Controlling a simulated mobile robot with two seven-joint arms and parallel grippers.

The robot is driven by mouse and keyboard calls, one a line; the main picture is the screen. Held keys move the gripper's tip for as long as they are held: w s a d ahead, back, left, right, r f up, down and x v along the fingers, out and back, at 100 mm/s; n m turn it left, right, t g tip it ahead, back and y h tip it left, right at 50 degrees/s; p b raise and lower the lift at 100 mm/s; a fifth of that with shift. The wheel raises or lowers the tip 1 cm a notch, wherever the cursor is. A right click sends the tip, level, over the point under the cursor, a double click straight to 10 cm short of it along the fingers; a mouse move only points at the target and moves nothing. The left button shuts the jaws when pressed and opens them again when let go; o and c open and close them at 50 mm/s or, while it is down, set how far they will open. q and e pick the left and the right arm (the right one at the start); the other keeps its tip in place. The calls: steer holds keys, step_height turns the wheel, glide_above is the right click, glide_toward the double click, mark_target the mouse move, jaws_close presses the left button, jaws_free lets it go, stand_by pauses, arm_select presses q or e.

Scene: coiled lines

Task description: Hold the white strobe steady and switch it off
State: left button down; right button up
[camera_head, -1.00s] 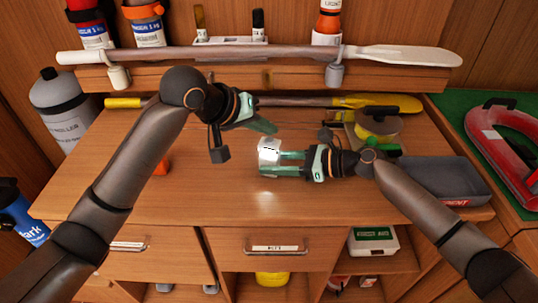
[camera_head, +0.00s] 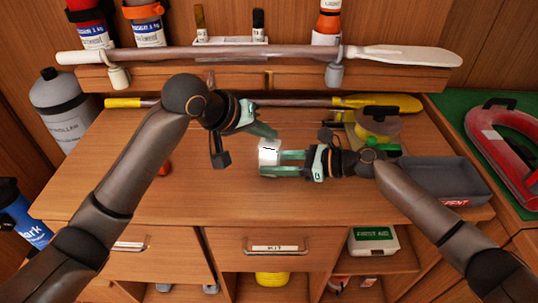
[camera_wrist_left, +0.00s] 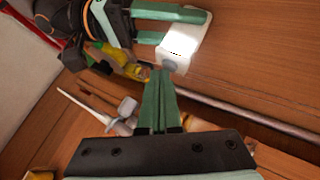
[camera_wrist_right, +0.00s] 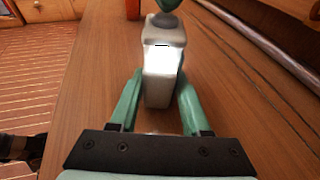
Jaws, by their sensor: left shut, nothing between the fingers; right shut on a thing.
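The white strobe (camera_head: 269,149) is a small box with a bright, glowing face, above the middle of the worktop. My right gripper (camera_head: 272,164) is shut on it from the right, one finger on each side, as the right wrist view of the strobe (camera_wrist_right: 161,88) shows. My left gripper (camera_head: 274,134) is shut and empty. Its fingertips are just behind the strobe's far end. In the left wrist view the closed tips (camera_wrist_left: 163,72) are at a grey round button (camera_wrist_left: 169,65) on the strobe's end. I cannot tell whether they touch or press it.
A paddle with yellow ends (camera_head: 375,103) lies along the back of the worktop. A grey bin (camera_head: 440,183) and a yellow round item (camera_head: 378,121) are at the right. A grey cylinder (camera_head: 63,108) stands at the left. The front middle of the worktop (camera_head: 230,205) is clear.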

mark_target(266, 145)
arm_select(q)
steer(key=shift+r, duration=0.55)
steer(key=shift+r, duration=0.1)
step_height(266, 145, up, 6)
steer(key=shift+f, duration=0.1)
stand_by(0.6)
arm_select(e)
steer(key=o, duration=1.1)
steer(key=shift+c, duration=0.2)
